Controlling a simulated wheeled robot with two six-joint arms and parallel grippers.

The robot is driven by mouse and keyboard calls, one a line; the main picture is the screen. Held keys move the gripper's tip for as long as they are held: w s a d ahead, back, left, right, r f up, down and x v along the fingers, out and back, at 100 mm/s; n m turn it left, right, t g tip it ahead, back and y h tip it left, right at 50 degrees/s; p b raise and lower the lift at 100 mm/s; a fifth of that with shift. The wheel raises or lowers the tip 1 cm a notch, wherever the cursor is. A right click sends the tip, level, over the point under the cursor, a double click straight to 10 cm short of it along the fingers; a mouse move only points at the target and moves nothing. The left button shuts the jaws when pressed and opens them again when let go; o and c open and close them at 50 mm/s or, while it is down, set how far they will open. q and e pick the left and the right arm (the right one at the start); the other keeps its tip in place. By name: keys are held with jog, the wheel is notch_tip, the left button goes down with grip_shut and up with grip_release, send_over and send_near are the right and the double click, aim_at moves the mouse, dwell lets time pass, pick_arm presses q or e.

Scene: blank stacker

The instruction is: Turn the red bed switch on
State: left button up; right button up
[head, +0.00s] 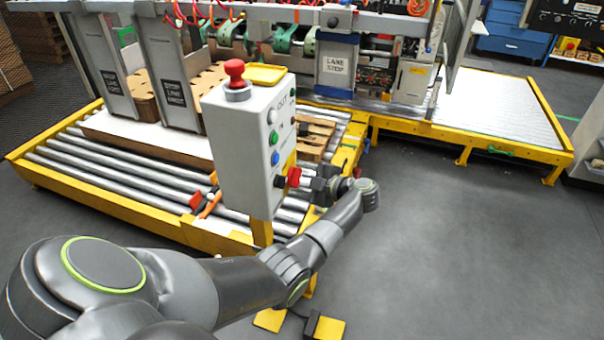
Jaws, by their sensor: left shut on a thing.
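The red bed switch (293,177) is a small red knob low on the right-hand face of the grey control box (238,150). My left gripper (306,181) reaches it from the right and is shut on it. The dark fingers cover part of the knob, and its exact turn angle is too small to tell. My left arm comes in from the lower left and bends round in front of the box. My right gripper is not in view.
The box stands on a yellow post, with a red mushroom button (235,72) on top and green and blue buttons on its front. A roller conveyor (110,178) with yellow edges lies behind it. Open grey floor (440,240) lies to the right.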

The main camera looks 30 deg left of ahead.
pick_arm(q)
jog(key=shift+m, duration=0.3)
jog(key=shift+f, duration=0.1)
jog(key=o, duration=1)
jog(key=shift+d, duration=0.1)
jog(key=b+v, duration=0.2)
jog(key=v, duration=0.6)
jog(key=b+v, duration=0.1)
jog(key=v, duration=0.8)
jog(key=shift+w+d+r+b, duration=0.15)
jog(key=shift+w+r+b, duration=0.1)
jog(key=shift+b, duration=0.1)
